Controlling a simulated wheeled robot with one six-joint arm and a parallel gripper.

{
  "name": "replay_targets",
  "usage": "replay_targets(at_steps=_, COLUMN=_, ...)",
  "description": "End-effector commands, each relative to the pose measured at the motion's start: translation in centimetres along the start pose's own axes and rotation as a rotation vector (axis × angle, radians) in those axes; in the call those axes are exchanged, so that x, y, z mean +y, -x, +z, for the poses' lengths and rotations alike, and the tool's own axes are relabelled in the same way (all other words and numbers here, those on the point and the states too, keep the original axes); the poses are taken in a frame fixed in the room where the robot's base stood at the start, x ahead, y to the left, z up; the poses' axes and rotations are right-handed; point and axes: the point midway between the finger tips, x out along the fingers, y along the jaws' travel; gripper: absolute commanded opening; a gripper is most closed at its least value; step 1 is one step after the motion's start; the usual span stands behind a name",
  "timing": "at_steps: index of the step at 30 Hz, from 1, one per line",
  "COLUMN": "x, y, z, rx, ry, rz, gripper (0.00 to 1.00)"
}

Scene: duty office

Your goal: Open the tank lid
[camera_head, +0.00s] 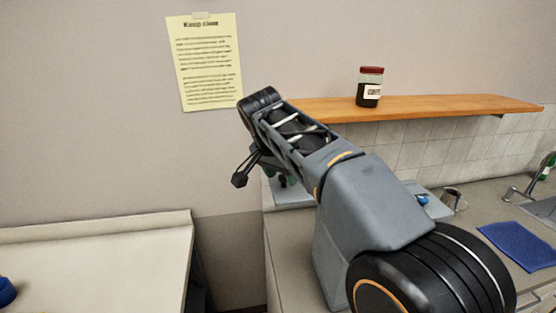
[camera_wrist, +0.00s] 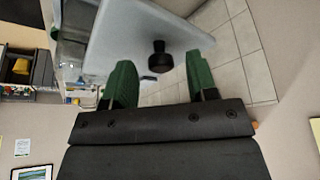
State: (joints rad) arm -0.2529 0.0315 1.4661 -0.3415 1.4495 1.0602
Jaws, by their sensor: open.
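In the wrist view a pale, flat lid (camera_wrist: 120,38) with a black knob (camera_wrist: 160,58) fills the upper middle. My gripper (camera_wrist: 159,66) is open, with a green finger on each side of the knob in the picture. The jaws hold nothing, and I cannot tell whether the knob is within their reach in depth. A clear, glassy tank wall (camera_wrist: 72,22) seems to show beside the lid. In the head view my gripper (camera_head: 282,179) is mostly behind my arm. There a pale surface (camera_head: 289,195) shows beneath it, and my arm hides most of the tank.
A wooden shelf (camera_head: 430,105) with a coffee jar (camera_head: 369,88) runs along the wall behind my arm. On the counter at right are a metal mug (camera_head: 451,199), a blue cloth (camera_head: 516,245) and a sink (camera_head: 544,208). A pale table (camera_head: 95,255) stands at left.

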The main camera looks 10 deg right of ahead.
Motion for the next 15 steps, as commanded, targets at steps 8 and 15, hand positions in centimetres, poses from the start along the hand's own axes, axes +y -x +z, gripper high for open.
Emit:
replay_targets(at_steps=8, x=-0.1, y=4.8, z=0.0, rx=0.003, ry=0.001, rz=-0.005, gripper=0.53)
replay_targets(at_steps=15, x=-0.1, y=9.6, z=0.0, rx=0.002, ry=0.0, rz=-0.004, gripper=0.53)
